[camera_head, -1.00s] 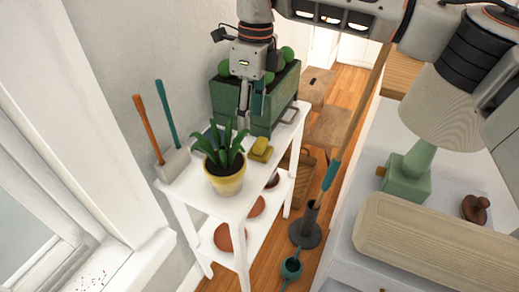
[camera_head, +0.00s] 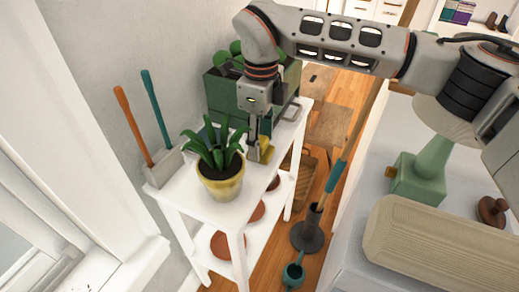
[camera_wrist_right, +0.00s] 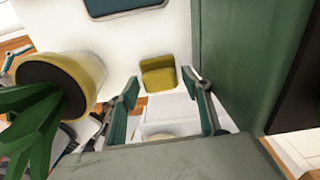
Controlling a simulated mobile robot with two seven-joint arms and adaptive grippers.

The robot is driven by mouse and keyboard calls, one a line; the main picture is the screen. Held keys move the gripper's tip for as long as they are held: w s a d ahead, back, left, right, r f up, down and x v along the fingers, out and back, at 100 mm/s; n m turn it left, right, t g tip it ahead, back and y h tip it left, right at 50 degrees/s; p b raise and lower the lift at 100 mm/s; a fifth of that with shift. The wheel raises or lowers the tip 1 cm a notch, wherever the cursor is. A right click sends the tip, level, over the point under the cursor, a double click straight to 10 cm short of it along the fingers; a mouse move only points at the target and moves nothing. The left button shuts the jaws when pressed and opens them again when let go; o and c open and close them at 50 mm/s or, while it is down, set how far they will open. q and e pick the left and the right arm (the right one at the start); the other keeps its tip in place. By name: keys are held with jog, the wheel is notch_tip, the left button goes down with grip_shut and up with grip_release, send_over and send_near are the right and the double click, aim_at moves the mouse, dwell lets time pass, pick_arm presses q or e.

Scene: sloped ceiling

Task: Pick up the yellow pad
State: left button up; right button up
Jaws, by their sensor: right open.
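The yellow pad (camera_head: 267,151) lies on the white shelf table (camera_head: 196,200), just right of the potted plant; in the head view my gripper hides part of it. In the right wrist view the pad (camera_wrist_right: 158,76) shows between and just beyond the two fingertips, with white tabletop around it. My right gripper (camera_head: 256,150) is open and points down over the pad. In the wrist view its fingers (camera_wrist_right: 160,84) stand apart, one on each side of the pad's near end; I cannot tell whether they touch it. My left gripper is not in view.
A plant in a yellow pot (camera_head: 221,184) stands close left of the gripper. A green planter box (camera_head: 222,97) stands behind it. A blue item (camera_wrist_right: 122,5) lies on the tabletop beyond. Two-handled tools (camera_head: 150,130) stand at the table's left end.

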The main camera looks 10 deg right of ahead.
jog(key=shift+f, duration=0.85)
jog(key=shift+r, duration=0.1)
jog(key=c, duration=0.7)
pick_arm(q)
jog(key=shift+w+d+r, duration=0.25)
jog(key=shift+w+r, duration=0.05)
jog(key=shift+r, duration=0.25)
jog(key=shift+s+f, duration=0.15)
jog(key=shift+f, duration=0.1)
